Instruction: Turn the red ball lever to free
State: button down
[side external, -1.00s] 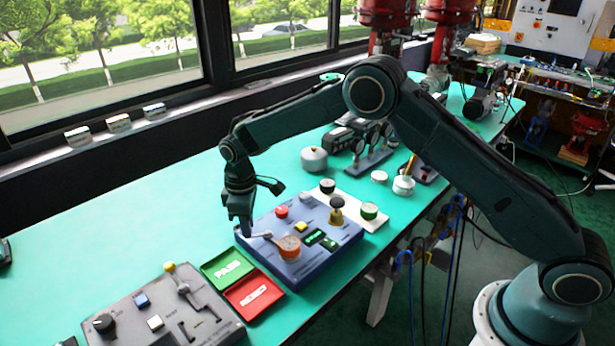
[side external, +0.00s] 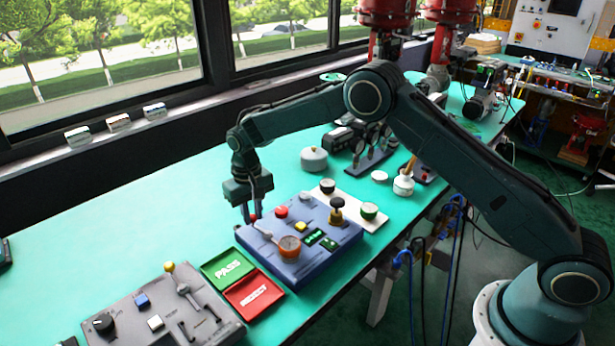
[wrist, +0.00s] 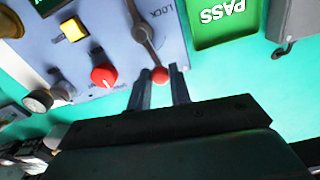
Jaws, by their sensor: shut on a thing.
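The red ball (side external: 253,217) tips a grey lever (side external: 264,231) on the blue panel (side external: 318,262). The lever runs from an orange-brown round hub (side external: 290,246) to the panel's left edge, slanting toward the window side. My gripper (side external: 250,213) points down over that edge, shut on the red ball. In the wrist view the ball (wrist: 160,75) sits between the two fingertips (wrist: 161,79). The word LOCK is printed beside the lever (wrist: 145,35); a FREE mark is not readable. The hub lies outside the wrist view.
A grey panel (side external: 205,330) is nearer. The table toward the window is clear.

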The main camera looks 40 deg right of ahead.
aim_at(255, 214)
jog(key=shift+w+d+m, duration=0.1)
jog(key=shift+d+m, duration=0.25)
jog(key=shift+m, duration=0.65)
jog(key=shift+r, duration=0.1)
jog(key=c, duration=1.3)
grip_release()
jog(key=shift+r, duration=6.85)
jog(key=shift+r, duration=0.1)
